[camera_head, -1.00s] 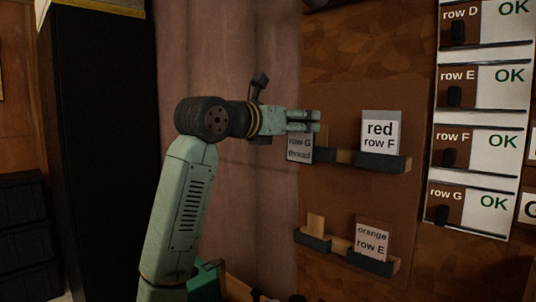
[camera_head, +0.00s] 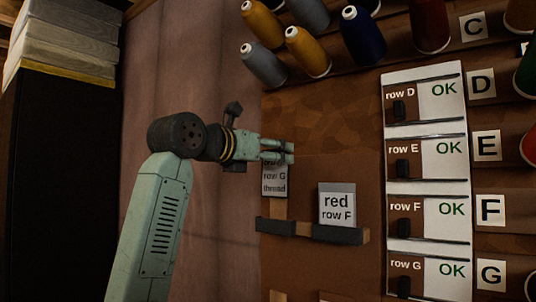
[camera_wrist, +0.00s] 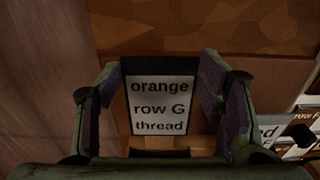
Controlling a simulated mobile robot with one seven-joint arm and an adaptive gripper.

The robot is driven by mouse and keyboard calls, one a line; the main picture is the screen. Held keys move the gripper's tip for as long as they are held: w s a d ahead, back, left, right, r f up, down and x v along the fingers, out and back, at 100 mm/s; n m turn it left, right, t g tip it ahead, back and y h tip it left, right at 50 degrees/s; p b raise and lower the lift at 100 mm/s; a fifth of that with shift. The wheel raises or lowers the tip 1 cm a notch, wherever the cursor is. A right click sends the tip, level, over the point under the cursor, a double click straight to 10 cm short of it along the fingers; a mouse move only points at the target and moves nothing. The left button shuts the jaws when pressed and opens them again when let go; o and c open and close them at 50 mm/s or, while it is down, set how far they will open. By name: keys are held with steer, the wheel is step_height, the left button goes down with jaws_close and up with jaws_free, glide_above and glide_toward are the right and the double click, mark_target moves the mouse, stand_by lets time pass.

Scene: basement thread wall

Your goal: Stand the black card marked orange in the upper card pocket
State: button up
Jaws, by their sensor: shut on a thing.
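The black card with a white label reading "orange row G thread" (camera_wrist: 160,104) is upright between the fingers of my gripper (camera_wrist: 160,78). In the head view the card (camera_head: 275,181) hangs from my gripper (camera_head: 290,153), its top partly hidden by the fingers. Its lower edge is a little above the left pocket of the upper card rail (camera_head: 276,226), whose wooden back shows below the card. The gripper is shut on the card's sides near its top.
A "red row F" card (camera_head: 337,205) stands in the right pocket of the same rail. A white OK panel (camera_head: 428,170) with black knobs is to the right. Thread spools (camera_head: 307,51) stick out above.

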mark_target(274, 185)
step_height(274, 185, down, 5)
steer(key=b, duration=0.4)
steer(key=shift+f, duration=0.2)
steer(key=shift+f+b, duration=0.3)
steer(key=shift+f, duration=0.2)
steer(key=shift+w+d+f, duration=0.1)
steer(key=shift+f, duration=0.05)
steer(key=shift+f, duration=0.15)
steer(key=o, duration=0.9)
steer(key=v, duration=1.2)
